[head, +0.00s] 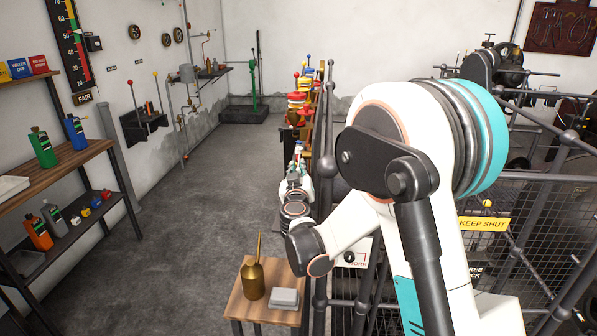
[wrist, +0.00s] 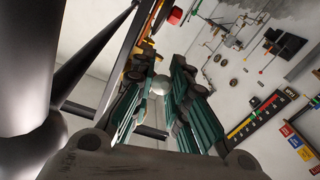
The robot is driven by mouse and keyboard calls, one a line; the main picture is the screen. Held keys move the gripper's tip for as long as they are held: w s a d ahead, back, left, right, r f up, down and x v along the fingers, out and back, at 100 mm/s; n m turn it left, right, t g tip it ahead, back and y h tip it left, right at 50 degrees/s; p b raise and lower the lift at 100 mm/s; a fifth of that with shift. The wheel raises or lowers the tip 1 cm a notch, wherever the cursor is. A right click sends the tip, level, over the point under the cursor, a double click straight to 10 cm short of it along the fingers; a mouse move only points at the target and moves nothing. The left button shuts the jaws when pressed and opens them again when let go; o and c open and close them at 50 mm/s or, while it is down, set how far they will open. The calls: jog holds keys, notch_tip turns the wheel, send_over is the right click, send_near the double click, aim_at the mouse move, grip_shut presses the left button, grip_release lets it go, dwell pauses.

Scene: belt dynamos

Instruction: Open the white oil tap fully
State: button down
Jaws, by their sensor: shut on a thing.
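In the wrist view, my gripper (wrist: 162,92) has its green ribbed fingers closed around a small whitish ball, which looks like the knob of the white oil tap (wrist: 160,86). The fingers touch it from both sides; the tap's body and how far it is turned are hidden. In the head view, my gripper (head: 298,165) is small and far off, at the end of my arm beside the dark railing. The tap cannot be made out clearly there.
A dark railing post (head: 322,150) stands close to the right of my gripper. Red and yellow fittings (head: 298,100) stand beyond it. A small table with a brass oil can (head: 252,280) is nearer. Shelves with bottles (head: 43,148) line the left; the floor between is clear.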

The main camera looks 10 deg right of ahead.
aim_at(297, 170)
jog(key=shift+r, duration=0.15)
jog(key=g+p, duration=0.1)
jog(key=p, duration=0.1)
jog(key=r+g+p, duration=0.1)
jog(key=p, duration=0.1)
jog(key=shift+s+a+r+y, duration=0.15)
jog(key=shift+s+r+y, duration=0.05)
jog(key=shift+s+y, duration=0.1)
jog(key=g+p, duration=0.1)
jog(key=p, duration=0.1)
jog(key=r+g+p, duration=0.1)
jog(key=g+p, duration=0.1)
jog(key=shift+r+g+y+p, duration=0.2)
jog(key=shift+g+y+p, duration=0.1)
jog(key=shift+p, duration=0.1)
jog(key=c, duration=1.8)
grip_release()
jog(key=shift+a, duration=0.15)
jog(key=shift+s, duration=0.15)
